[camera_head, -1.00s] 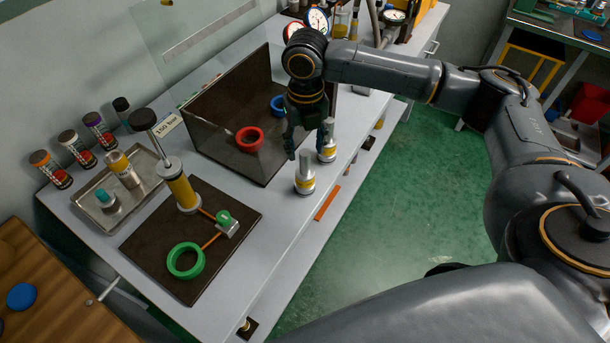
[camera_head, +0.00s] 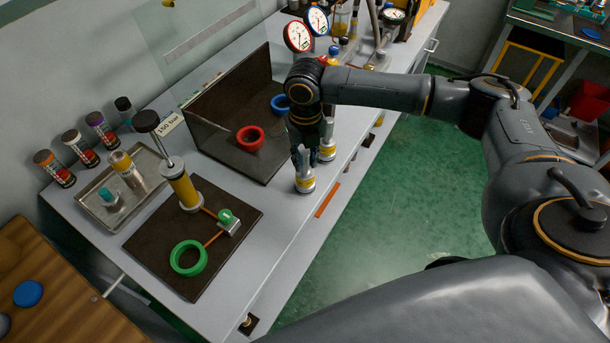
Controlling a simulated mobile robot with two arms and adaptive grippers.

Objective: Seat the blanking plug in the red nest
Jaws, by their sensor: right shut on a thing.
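The red nest (camera_head: 250,146) is a red ring with a dark opening on the dark board of a corner stand, behind a clear panel. A silver blanking plug with a yellow band (camera_head: 305,185) stands upright near the bench's front edge. My right gripper (camera_head: 304,160) points down from above and is shut on this plug's upper stem, hiding much of it. A second, similar plug (camera_head: 327,152) stands just behind and to the right, partly hidden by the gripper. My left gripper is not in view.
A blue ring (camera_head: 279,104) sits farther back on the same board. A hand pump with a green ring (camera_head: 188,258) stands on a dark plate (camera_head: 160,245) at front left. A metal tray (camera_head: 100,204) holds small parts. Two gauges (camera_head: 298,36) stand behind.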

